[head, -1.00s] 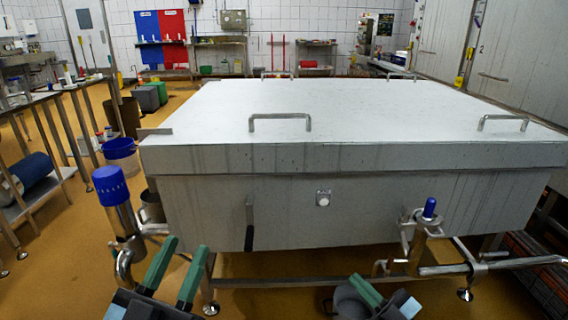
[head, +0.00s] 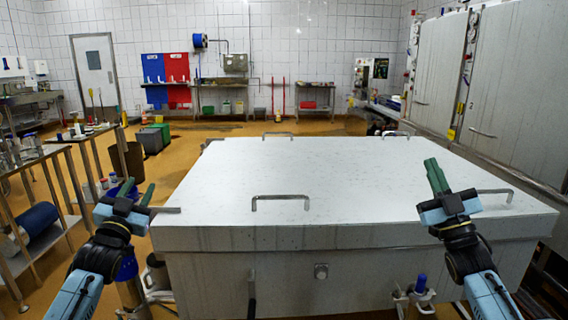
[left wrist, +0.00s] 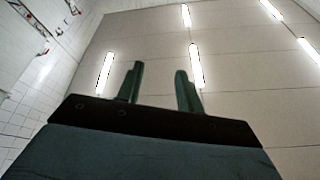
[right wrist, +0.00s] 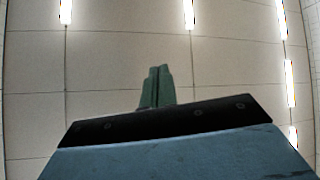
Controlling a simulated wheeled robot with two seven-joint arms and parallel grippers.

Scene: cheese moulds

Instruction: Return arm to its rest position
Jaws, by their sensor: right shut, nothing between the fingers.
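My left gripper (head: 137,192) is raised to the left of the large covered steel vat, its fingers pointing up. In the left wrist view its green fingers (left wrist: 158,85) stand apart with nothing between them. My right gripper (head: 436,176) is raised in front of the right part of the vat lid, also pointing up. In the right wrist view its green fingers (right wrist: 157,85) are together and hold nothing. Both wrist views look up at the ceiling.
The vat's pale lid (head: 290,180) has metal handles, the nearest a front handle (head: 281,199). A steel rack (head: 45,180) stands at the left. A blue-capped valve (head: 421,284) is low at the front. Orange floor shows between the rack and the vat.

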